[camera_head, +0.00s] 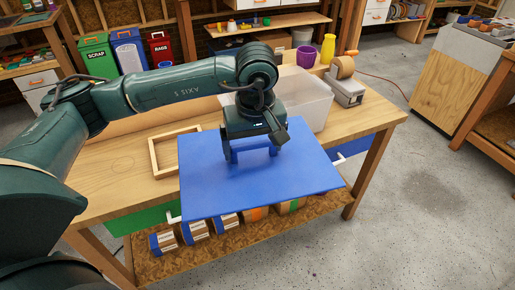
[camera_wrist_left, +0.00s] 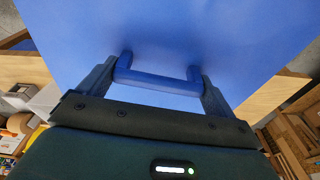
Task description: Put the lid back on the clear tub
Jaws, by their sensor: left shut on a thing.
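A blue flat lid (camera_head: 265,185) with a raised bar handle is held above the front part of the wooden table. My left gripper (camera_head: 254,150) points down and is shut on the lid's handle. In the left wrist view the handle (camera_wrist_left: 160,75) lies between my two fingers (camera_wrist_left: 158,85), with the lid (camera_wrist_left: 230,30) beyond it. The clear tub (camera_head: 310,95) stands on the table behind the lid, to the right of my gripper. Its top is open, and my arm and the lid hide part of it. My right gripper is not in view.
A wooden frame (camera_head: 156,153) lies on the table left of the lid. A tape dispenser (camera_head: 345,82), a purple cup (camera_head: 306,56) and a yellow bottle (camera_head: 327,48) stand right of and behind the tub. Several rolls or boxes sit on the lower shelf (camera_head: 240,238).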

